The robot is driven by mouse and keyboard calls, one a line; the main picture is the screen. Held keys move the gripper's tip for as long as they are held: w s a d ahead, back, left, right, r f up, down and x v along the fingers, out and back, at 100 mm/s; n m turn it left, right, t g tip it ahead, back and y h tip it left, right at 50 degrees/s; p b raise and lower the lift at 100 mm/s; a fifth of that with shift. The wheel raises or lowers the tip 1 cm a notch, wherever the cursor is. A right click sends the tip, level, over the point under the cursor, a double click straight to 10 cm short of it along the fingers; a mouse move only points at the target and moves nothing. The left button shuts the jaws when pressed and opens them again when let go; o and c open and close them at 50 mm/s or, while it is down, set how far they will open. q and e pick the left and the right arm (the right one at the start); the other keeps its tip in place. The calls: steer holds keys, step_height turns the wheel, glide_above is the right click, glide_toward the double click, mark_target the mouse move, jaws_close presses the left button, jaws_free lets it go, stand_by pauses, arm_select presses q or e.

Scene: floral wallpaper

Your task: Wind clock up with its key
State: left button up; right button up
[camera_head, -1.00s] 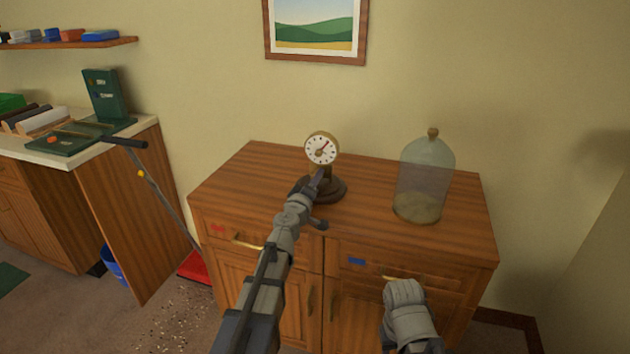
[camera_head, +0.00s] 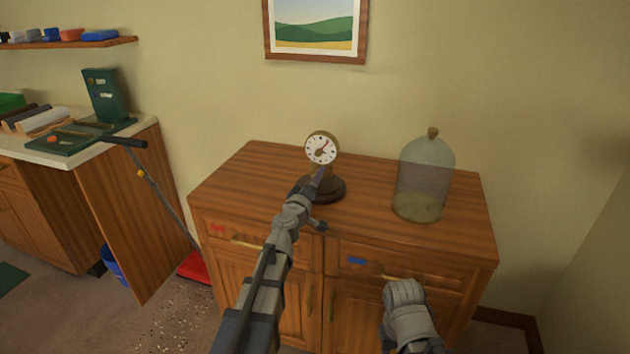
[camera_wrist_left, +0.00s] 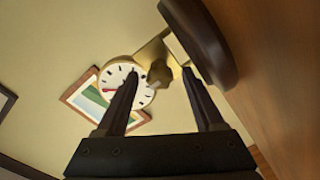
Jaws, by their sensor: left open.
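The clock (camera_head: 321,141) has a round white face in a brass case and stands upright on a dark round base (camera_head: 336,189) on the wooden cabinet. It also shows tilted in the left wrist view (camera_wrist_left: 117,75), with a red hand. My right gripper's fingers do not show.
A glass dome with a knob (camera_head: 425,180) stands right of the clock on the cabinet (camera_head: 255,180). The cabinet top left of the clock is clear. My right arm is at the cabinet's front right. A counter (camera_head: 60,150) stands at the left.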

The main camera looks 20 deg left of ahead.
arm_select(q)
steer(key=s, duration=0.7)
steer(key=shift+s+a, duration=0.1)
steer(key=shift+s, duration=0.1)
steer(key=shift+w, duration=0.1)
steer(key=s+d+r+m+g+h+p, duration=0.1)
steer(key=s+d+m+g+h+p, duration=0.2)
steer(key=d, duration=0.5)
steer(key=s+d+r+m+g+h+p, duration=0.1)
steer(key=d+r+m+g+h+p, duration=0.1)
steer(key=d+m+h+p, duration=0.45)
steer(key=s+d+f+m+g+y+p, duration=0.2)
steer(key=s+d+f+m+g+p, duration=0.15)
steer(key=s+d+g, duration=0.45)
steer(key=s+a+m+g+y+p, duration=0.1)
steer(key=s+a+g+y+p, duration=0.1)
steer(key=s+y+p, duration=0.2)
steer(key=s+a+r+m+g+y+p, duration=0.1)
steer(key=s+a+g+y+p, duration=0.2)
steer(key=s, duration=0.8)
steer(key=y+p, duration=0.2)
steer(key=shift+s+a+p, duration=0.15)
steer(key=shift+s+p, duration=0.15)
